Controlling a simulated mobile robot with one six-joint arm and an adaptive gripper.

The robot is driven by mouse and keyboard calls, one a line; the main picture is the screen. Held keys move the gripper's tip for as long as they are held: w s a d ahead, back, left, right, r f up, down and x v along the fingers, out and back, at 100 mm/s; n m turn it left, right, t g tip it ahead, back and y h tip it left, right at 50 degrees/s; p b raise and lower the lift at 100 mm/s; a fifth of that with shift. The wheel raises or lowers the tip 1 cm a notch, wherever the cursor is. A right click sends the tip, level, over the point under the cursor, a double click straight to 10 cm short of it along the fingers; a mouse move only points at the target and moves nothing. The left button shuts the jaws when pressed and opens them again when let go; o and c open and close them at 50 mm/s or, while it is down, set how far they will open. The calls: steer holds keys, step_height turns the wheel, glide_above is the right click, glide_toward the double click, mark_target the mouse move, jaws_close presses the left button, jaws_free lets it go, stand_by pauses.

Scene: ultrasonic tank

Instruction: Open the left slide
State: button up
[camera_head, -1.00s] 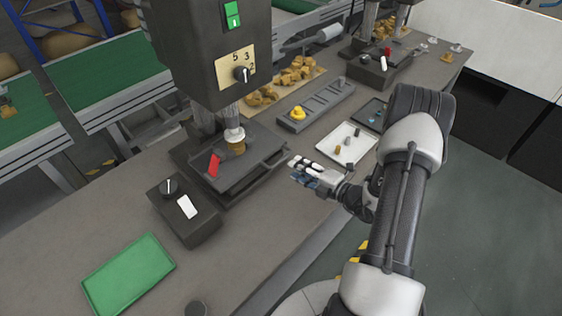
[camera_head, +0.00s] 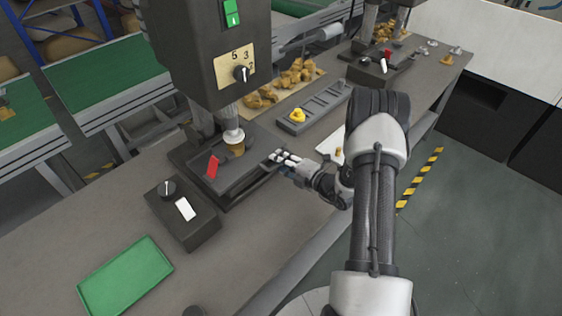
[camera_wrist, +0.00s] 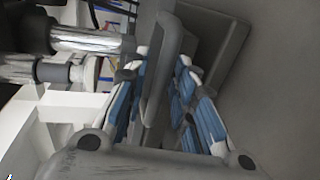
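The left slide (camera_head: 233,176) is a dark flat tray under the left press, with a red piece (camera_head: 212,167) on its left side and a brass-coloured cup-like part (camera_head: 236,147) on it. My gripper (camera_head: 279,157) is at the slide's right end. In the wrist view my gripper (camera_wrist: 160,105) is open, its blue-padded fingers on either side of a grey bar-like edge (camera_wrist: 166,70) that looks like the slide's handle. Gaps seem to show beside the bar; firm contact cannot be told. My arm hides part of the bench to the right.
A control box (camera_head: 183,213) with a knob and white switch stands front left of the slide. A green tray (camera_head: 126,277) lies farther left. A slotted grey rack (camera_head: 314,108) with a yellow part lies behind my gripper. A white tray (camera_head: 331,146) is partly hidden by my arm.

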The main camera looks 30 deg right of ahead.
jaws_close()
stand_by(0.4)
steer(key=f+p+v, duration=0.3)
steer(key=f+v, duration=0.1)
steer(key=v, duration=1.5)
steer(key=shift+s, duration=0.4)
steer(key=shift+d, duration=0.15)
steer(key=shift+o, duration=1.2)
jaws_free()
